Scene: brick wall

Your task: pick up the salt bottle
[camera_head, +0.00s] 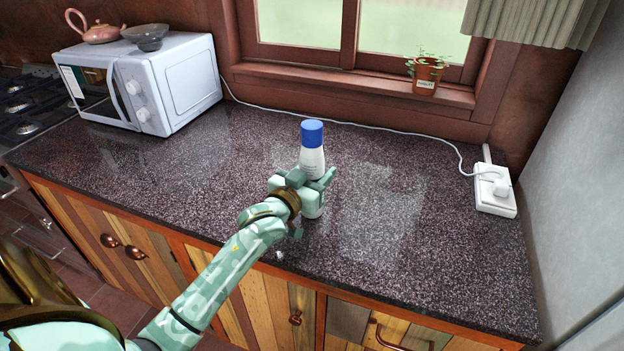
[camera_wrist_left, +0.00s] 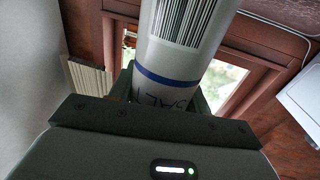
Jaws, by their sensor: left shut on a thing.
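The salt bottle (camera_head: 312,162) is white with a blue cap and stands upright on the dark speckled counter, near its middle. My left gripper (camera_head: 318,182) is shut around the bottle's middle, with its fingers on either side. In the left wrist view the bottle (camera_wrist_left: 183,45) fills the space between the fingers; a barcode, a blue band and part of the lettering show. The gripper hides part of the bottle's lower half, and I cannot tell whether its base touches the counter. My right gripper is not in view.
A white microwave (camera_head: 150,82) with a pink teapot (camera_head: 93,28) and a grey bowl (camera_head: 146,37) on top stands at the left. A potted plant (camera_head: 426,75) sits on the windowsill. A white socket block (camera_head: 495,196) with a cable lies at the right. The counter (camera_head: 420,240) around the bottle is clear.

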